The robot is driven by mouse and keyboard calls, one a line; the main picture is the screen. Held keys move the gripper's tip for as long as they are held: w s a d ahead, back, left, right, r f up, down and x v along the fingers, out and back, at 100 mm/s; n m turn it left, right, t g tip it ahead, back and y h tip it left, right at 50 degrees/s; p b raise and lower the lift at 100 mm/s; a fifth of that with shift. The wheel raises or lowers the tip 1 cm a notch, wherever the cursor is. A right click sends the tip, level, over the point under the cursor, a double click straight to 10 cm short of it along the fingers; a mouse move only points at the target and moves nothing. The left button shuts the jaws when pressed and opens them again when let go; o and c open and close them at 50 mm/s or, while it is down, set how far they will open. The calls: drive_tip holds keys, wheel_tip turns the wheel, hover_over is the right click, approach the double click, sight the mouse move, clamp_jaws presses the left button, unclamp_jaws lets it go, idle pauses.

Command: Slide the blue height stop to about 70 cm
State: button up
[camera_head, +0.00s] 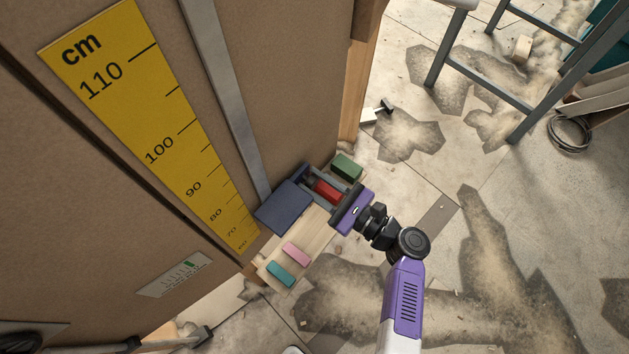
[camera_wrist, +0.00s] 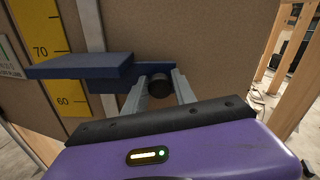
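The blue height stop (camera_head: 283,207) is a flat dark-blue plate on a vertical rail, beside a yellow cm scale (camera_head: 160,130). In the wrist view the plate (camera_wrist: 80,66) covers part of the scale between the 70 and 60 labels, just below the 70 label. A dark round knob (camera_wrist: 159,85) stands on the blue carriage to the right of the plate. My gripper (camera_wrist: 160,82) has its two grey fingers apart, one on each side of the knob. Contact with the knob cannot be made out. My gripper (camera_head: 318,178) also shows right of the plate in the head view.
A wooden shelf (camera_head: 312,246) below the stop holds pink (camera_head: 296,253), teal (camera_head: 280,273), red (camera_head: 327,190) and green (camera_head: 346,167) blocks. The brown panel (camera_head: 290,80) stands close behind.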

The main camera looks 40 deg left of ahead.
drive_tip(key=o, duration=0.3)
drive_tip(key=shift+d, duration=0.1)
drive_tip(key=d, duration=0.7)
drive_tip(key=shift+w+d+p, duration=0.2)
drive_tip(key=shift+d+p, duration=0.15)
